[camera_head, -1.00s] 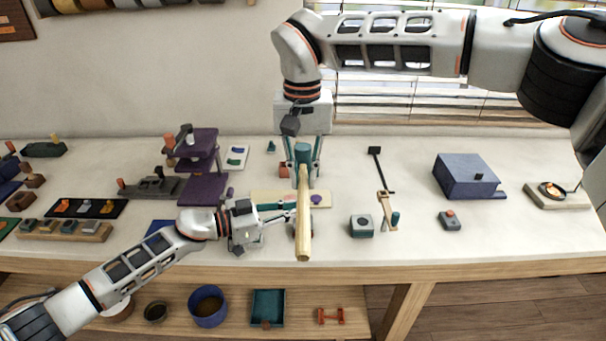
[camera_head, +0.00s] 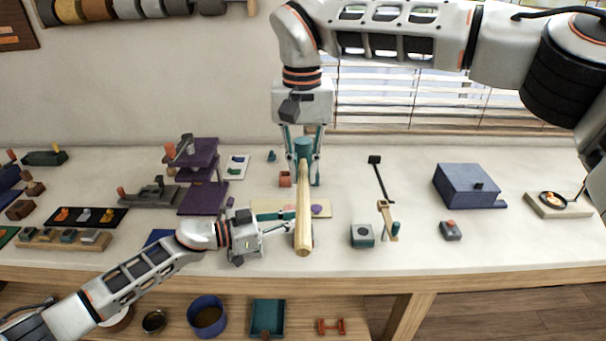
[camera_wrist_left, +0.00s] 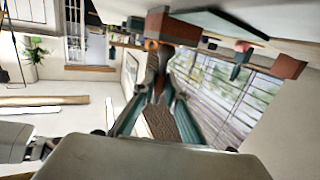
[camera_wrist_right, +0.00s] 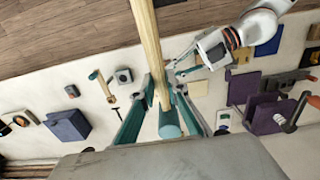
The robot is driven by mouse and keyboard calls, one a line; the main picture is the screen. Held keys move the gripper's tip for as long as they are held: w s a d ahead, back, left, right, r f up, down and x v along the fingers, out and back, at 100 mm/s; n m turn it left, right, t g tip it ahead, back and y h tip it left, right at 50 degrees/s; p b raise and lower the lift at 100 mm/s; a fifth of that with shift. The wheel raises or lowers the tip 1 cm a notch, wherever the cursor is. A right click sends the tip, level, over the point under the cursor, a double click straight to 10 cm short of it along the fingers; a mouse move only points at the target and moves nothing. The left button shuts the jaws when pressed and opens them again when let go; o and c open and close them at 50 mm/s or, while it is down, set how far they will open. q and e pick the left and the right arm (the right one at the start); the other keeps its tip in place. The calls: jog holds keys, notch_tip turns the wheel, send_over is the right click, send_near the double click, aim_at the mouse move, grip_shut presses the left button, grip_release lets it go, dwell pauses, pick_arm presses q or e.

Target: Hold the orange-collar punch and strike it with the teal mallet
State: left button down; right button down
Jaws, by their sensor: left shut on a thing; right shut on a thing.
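The teal mallet has a teal head (camera_head: 303,146) and a pale wooden handle (camera_head: 304,215) pointing toward me in the head view. My right gripper (camera_head: 304,172) is shut on the mallet, above the bench; in the right wrist view the teal head (camera_wrist_right: 169,124) lies between its fingers. My left gripper (camera_head: 285,227) is low over the bench, just left of the handle. The left wrist view shows it shut on the punch (camera_wrist_left: 159,68), a dark rod with an orange collar (camera_wrist_left: 151,44). In the head view the handle hides the punch.
A pale board (camera_head: 265,206) lies behind my left gripper. Purple stands (camera_head: 203,197) are to the left. A small grey-teal block (camera_head: 362,236) and a wooden piece (camera_head: 387,220) are to the right, then a blue box (camera_head: 466,184). The bench front between them is mostly clear.

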jog(key=shift+f, duration=1.95)
notch_tip(320, 180, down, 4)
jog(key=shift+f, duration=0.1)
dwell(0.5)
jog(key=shift+r, duration=2.1)
